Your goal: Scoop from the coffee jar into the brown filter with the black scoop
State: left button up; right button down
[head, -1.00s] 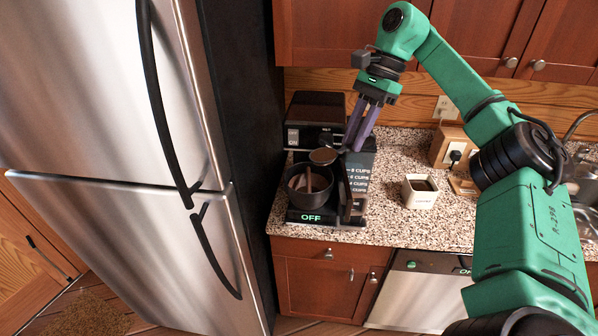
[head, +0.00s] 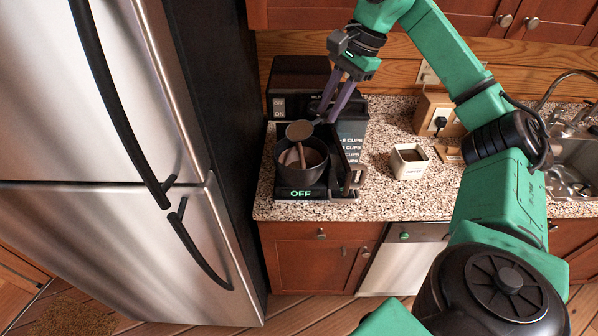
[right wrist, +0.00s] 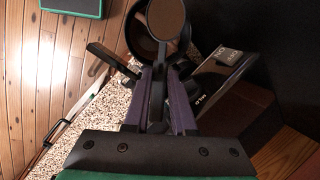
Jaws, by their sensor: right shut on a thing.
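My right gripper (head: 325,118) is shut on the black scoop (head: 299,130). It stands at the right of the scoop's bowl, which is over the back of the coffee maker's black basket. The scoop's round bowl (right wrist: 165,18) also shows beyond the fingertips (right wrist: 160,78) in the right wrist view. The brown filter (head: 313,158) lies inside the black basket. A brown strip shows below the bowl; I cannot tell whether it is falling coffee. The coffee jar (head: 409,165), a white square pot with dark grounds, stands open to the right. My left gripper is not in view.
The coffee maker (head: 300,78) stands by the fridge (head: 110,150), its front reading OFF. A black handle (head: 352,178) sticks out at the basket's right.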

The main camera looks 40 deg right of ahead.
pick_arm(q)
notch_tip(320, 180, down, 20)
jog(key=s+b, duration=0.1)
jog(key=b, duration=1.8)
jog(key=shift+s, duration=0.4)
pick_arm(e)
jog(key=s+a+n+t, duration=0.1)
jog(key=n+t, duration=0.2)
jog(key=s+r+n+t, duration=0.1)
jog(key=n+t, duration=0.2)
jog(key=t, duration=0.1)
jog(key=s+a+r+n+t, duration=0.1)
jog(key=n+t, duration=0.2)
jog(key=n, duration=0.1)
jog(key=shift+a+r+t+h, duration=0.25)
jog(key=shift+a+t+h, duration=0.05)
jog(key=shift+a+h, duration=0.1)
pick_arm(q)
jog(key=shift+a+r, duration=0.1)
